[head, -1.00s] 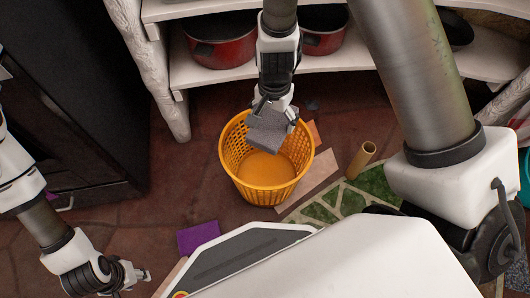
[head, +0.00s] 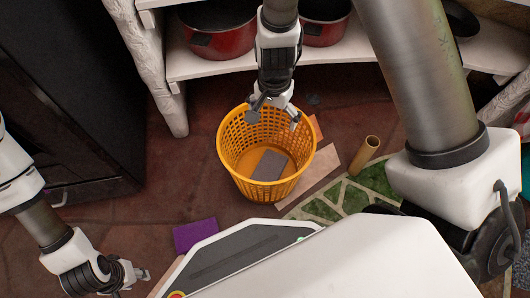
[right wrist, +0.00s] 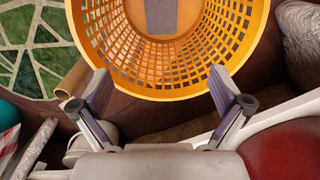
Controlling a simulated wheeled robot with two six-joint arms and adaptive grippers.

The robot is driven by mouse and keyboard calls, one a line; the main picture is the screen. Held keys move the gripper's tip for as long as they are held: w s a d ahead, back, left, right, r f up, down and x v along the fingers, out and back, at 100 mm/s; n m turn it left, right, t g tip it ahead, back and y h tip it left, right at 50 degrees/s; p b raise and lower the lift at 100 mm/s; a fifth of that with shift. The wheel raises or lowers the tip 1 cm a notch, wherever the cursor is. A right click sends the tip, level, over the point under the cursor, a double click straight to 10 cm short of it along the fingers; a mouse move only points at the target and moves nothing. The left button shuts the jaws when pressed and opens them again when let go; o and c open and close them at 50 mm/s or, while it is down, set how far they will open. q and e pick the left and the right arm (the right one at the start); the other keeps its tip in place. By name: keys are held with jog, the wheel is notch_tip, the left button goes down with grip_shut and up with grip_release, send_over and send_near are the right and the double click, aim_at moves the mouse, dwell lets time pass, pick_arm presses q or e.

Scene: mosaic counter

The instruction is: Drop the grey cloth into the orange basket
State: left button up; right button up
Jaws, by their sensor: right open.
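The grey cloth (head: 270,165) lies inside the orange basket (head: 236,170), on its bottom; part of it also shows in the right wrist view (right wrist: 161,15). The basket stands upright on the floor and fills the upper part of the right wrist view (right wrist: 130,70). My right gripper (head: 273,120) is open and empty above the basket's far rim; its two spread fingers show in the right wrist view (right wrist: 158,90). My left gripper (head: 140,280) is low at the left of the head view, away from the basket; its finger gap is too small to tell.
White shelves with red pots (head: 218,32) stand behind the basket. A purple cloth (head: 195,235) lies on the floor at the front left. A cardboard tube (head: 363,155) and a green patterned mat (head: 345,192) are right of the basket. A dark cabinet (head: 60,90) stands at left.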

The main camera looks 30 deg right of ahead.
notch_tip(320, 180, up, 11)
jog(key=shift+r, duration=0.2)
dwell(0.4)
